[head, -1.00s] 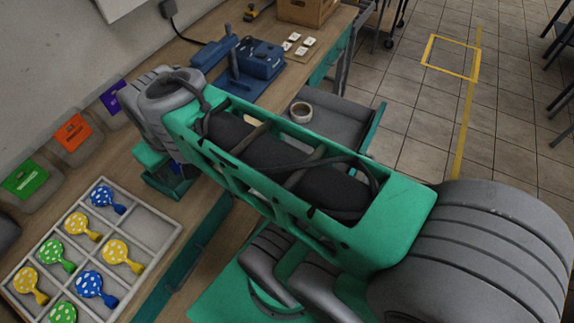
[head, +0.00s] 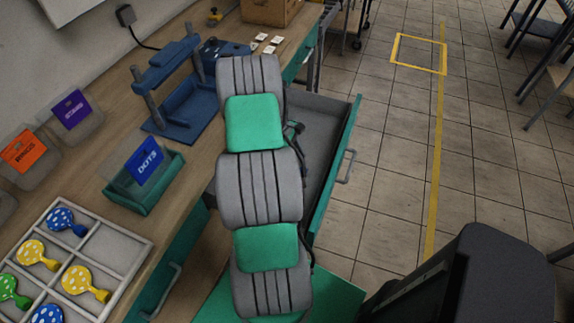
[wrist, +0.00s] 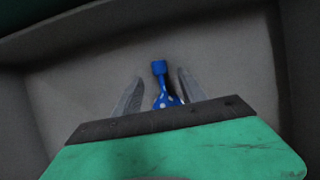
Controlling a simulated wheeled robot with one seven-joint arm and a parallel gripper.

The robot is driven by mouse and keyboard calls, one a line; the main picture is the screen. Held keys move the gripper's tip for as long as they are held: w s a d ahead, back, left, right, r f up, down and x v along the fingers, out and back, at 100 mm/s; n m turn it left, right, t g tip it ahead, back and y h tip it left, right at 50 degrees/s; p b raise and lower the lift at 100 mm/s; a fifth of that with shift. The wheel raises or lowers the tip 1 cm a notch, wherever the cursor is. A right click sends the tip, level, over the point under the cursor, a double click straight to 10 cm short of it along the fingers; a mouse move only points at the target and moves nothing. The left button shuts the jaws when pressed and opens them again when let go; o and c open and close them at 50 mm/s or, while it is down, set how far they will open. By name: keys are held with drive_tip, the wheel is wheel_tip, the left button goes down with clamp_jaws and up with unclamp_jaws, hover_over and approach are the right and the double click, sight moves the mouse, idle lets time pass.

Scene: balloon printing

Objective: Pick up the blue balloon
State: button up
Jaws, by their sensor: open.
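A blue balloon with white dots (wrist: 164,88) lies on the grey floor of a drawer in the wrist view, its neck pointing away. My gripper (wrist: 158,84) is open, with one finger on each side of the balloon. The gripper body hides the balloon's near part, and contact with the fingers cannot be told. In the head view my arm covers much of the open drawer (head: 335,170) and hides this balloon. Other blue dotted balloons lie in the sorting tray, one at the back (head: 66,221) and one at the front (head: 47,314).
The sorting tray (head: 128,243) also holds yellow and green balloons and has empty compartments. A DOTS bin (head: 150,190) and a blue press (head: 172,100) stand on the bench. The drawer walls (wrist: 35,115) surround my gripper.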

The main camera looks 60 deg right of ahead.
drive_tip(key=x, duration=0.3)
drive_tip(key=shift+s+f, duration=0.1)
drive_tip(key=shift+f, duration=0.05)
clamp_jaws()
idle(0.3)
